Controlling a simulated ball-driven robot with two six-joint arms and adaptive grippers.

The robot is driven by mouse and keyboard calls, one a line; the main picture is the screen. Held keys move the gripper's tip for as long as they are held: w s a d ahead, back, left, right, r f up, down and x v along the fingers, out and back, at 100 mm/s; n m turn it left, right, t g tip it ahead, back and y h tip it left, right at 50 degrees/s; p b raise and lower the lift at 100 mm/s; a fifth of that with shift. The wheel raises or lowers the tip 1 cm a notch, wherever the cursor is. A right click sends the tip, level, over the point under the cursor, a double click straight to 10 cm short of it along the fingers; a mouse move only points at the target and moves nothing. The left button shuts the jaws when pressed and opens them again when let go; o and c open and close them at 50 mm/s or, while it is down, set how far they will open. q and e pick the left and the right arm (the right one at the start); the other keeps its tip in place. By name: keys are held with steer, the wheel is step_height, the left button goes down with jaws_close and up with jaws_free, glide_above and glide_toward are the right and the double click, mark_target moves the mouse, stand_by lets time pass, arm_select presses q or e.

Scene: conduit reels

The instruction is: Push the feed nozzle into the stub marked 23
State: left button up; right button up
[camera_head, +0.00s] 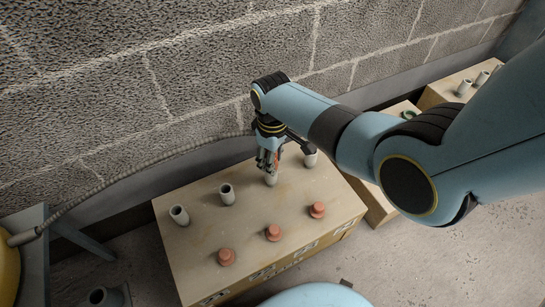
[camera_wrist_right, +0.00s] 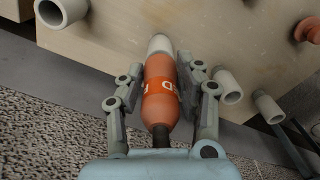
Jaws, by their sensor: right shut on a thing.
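My right gripper (camera_head: 268,162) is over the back row of a wooden box (camera_head: 185,257), at the third grey stub from the left (camera_head: 271,180). In the right wrist view its fingers (camera_wrist_right: 160,82) are shut on the orange feed nozzle (camera_wrist_right: 158,100), which has white lettering. The nozzle's front end meets a pale grey cylinder (camera_wrist_right: 160,44), in line with the other stubs and apparently that third stub. I cannot tell whether the nozzle is inside it or only against it. The other stubs (camera_head: 179,215) are open and empty. The number marks are too small to read. My left gripper is not in view.
Several reddish plugs (camera_head: 273,232) stand in the box's front row. A hose (camera_head: 150,163) runs along the block wall from a yellow thing (camera_head: 10,262) at left. Another box with stubs (camera_head: 464,87) is at back right.

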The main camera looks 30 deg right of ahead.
steer(key=shift+f, duration=0.4)
steer(key=o, duration=1.3)
steer(key=shift+c, duration=0.2)
steer(key=shift+o, duration=0.4)
steer(key=o, duration=0.4)
